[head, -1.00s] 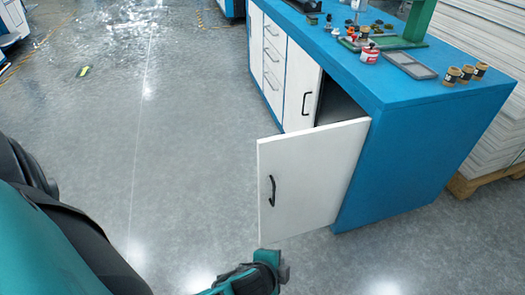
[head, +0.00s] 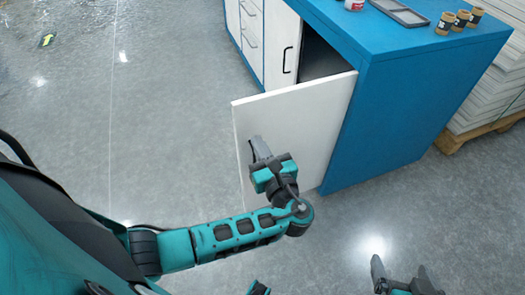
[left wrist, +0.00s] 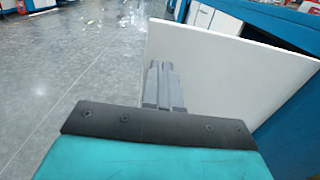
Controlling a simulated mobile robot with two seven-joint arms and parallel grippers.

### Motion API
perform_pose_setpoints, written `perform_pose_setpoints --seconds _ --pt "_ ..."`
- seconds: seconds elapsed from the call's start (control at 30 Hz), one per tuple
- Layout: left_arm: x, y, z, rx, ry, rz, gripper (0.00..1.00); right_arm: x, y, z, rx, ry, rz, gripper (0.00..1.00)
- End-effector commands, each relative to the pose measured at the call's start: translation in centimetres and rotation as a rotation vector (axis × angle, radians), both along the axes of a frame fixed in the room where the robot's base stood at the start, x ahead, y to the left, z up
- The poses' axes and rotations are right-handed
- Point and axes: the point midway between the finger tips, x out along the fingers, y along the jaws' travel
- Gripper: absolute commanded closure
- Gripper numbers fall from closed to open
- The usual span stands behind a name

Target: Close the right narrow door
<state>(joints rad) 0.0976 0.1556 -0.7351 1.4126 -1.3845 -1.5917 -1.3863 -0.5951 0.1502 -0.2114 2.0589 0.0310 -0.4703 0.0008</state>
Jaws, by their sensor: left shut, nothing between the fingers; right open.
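The right narrow door (head: 312,118) is a white panel on the near end of the blue cabinet (head: 400,110). It stands swung open, with a dark gap behind its top edge. My left gripper (head: 256,142) is shut and empty in front of the door's outer face, near its free edge, and hides the door's handle. I cannot tell whether it touches the door. The door also shows in the left wrist view (left wrist: 235,75), beyond the shut fingers (left wrist: 163,85). My right gripper (head: 398,272) is open at the bottom right, low over the floor and away from the door.
Another white door (head: 281,50) with a black handle is closed beside the opening, with drawers (head: 250,25) beyond it. Small jars (head: 460,20) and a grey tray (head: 399,12) sit on the cabinet top. Stacked white sheets (head: 490,95) stand at right. The floor at left is clear.

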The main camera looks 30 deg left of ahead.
Motion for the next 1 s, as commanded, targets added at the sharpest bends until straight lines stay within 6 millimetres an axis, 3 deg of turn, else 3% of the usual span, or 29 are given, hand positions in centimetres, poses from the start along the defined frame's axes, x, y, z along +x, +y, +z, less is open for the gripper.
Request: perform_pose_setpoints --seconds 0.2,0.4,1.0 --pt "3.0 3.8 -0.1 0.002 -0.003 0.001 1.00 0.1 0.2 -0.3 0.005 -0.004 0.003 0.05" --pt "4.9 6.2 -0.1 0.000 -0.001 0.000 1.00 0.2 0.2 -0.8 0.006 -0.006 0.004 0.05" --pt "5.8 7.3 0.0 -0.002 0.000 -0.004 1.00 0.2 0.2 -1.0 0.004 -0.006 0.004 0.05"
